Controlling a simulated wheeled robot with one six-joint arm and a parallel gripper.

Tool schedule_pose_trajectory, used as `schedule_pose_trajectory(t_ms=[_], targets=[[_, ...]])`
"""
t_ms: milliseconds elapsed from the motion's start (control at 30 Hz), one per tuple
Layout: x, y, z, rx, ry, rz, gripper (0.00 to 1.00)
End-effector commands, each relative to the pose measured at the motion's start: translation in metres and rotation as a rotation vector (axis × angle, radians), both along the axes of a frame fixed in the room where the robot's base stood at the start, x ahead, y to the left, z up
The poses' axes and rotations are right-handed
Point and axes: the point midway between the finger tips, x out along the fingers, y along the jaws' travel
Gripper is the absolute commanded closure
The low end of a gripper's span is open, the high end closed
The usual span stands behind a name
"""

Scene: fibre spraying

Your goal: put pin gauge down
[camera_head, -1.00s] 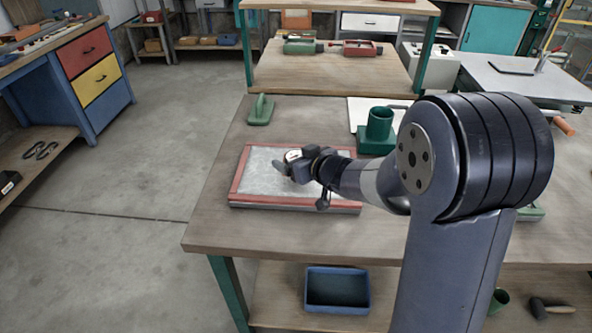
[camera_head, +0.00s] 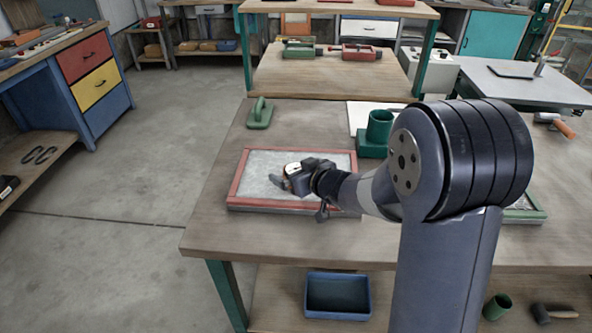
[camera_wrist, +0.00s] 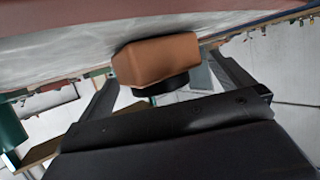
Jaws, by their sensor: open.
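The pin gauge appears to be the brown block with a black part below it (camera_wrist: 157,60), seen in the wrist view between my fingers. It is against or very close to the grey surface of the red-framed panel (camera_head: 237,180); I cannot tell whether it touches. My gripper (camera_head: 280,181) is low over the middle of that panel in the head view. In the wrist view my gripper (camera_wrist: 165,88) has its fingers spread apart on either side of the block. In the head view the gripper mostly hides the block.
A green float (camera_head: 260,114) lies behind the panel. A green cup on a base (camera_head: 379,128) stands behind my arm. A green-framed tray (camera_head: 530,212) is partly hidden at right. A blue bin (camera_head: 338,312) sits on the lower shelf. The table's left front is bare.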

Motion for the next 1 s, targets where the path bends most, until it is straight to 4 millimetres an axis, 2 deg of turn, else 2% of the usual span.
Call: schedule_pose_trajectory(t_ms=[133, 267, 700, 1000], targets=[[-0.001, -0.001, 0.005, 0.000, -0.001, 0.000, 0.00], [-0.013, -0.011, 0.011, -0.001, -0.002, -0.001, 0.00], [-0.075, -0.057, 0.044, -0.001, -0.002, -0.001, 0.00], [-0.089, -0.066, 0.049, 0.000, 0.000, 0.000, 0.00]])
